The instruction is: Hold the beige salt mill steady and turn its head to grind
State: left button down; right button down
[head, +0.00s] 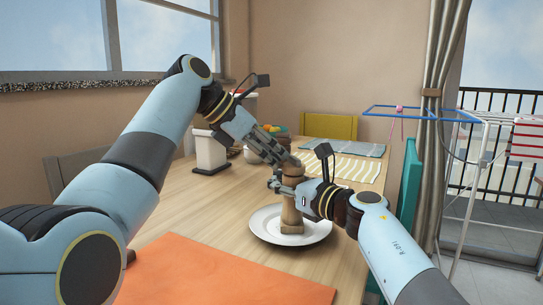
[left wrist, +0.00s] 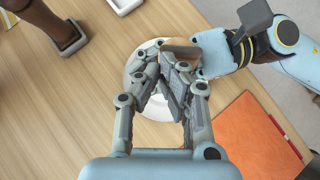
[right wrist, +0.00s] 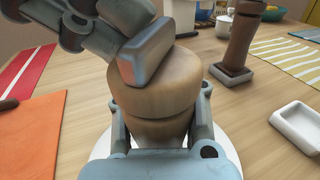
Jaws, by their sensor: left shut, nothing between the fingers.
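The beige salt mill (head: 291,215) stands upright on a white plate (head: 262,233) on the wooden table. My right gripper (head: 282,185) has its fingers on both sides of the mill's body, below the head; the mill's rounded wooden head (right wrist: 160,88) fills the middle of the right wrist view. My left gripper (head: 290,160) is shut and empty just above the mill's head, its fingers together (left wrist: 165,72) in the left wrist view. A left fingertip overlaps the head in the right wrist view; I cannot tell whether they touch. The mill's lower body is hidden in both wrist views.
A darker brown mill (right wrist: 243,35) stands in a small square holder behind. An empty white dish (right wrist: 298,124) lies to its right. An orange placemat (head: 215,275) lies at the front; striped mats (head: 345,165) lie farther back. A white canister (head: 209,152) stands at the left.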

pick_arm(q)
jog(key=w+m+g, duration=0.1)
jog(key=m+g, duration=0.1)
jog(key=m, duration=0.1)
jog(key=shift+w+d+g+h, duration=0.3)
jog(key=shift+w+d+h, duration=0.05)
jog(key=shift+h, duration=0.05)
jog(key=shift+w+d, duration=0.15)
jog(key=shift+w, duration=0.1)
jog(key=shift+s, duration=0.15)
dwell(0.6)
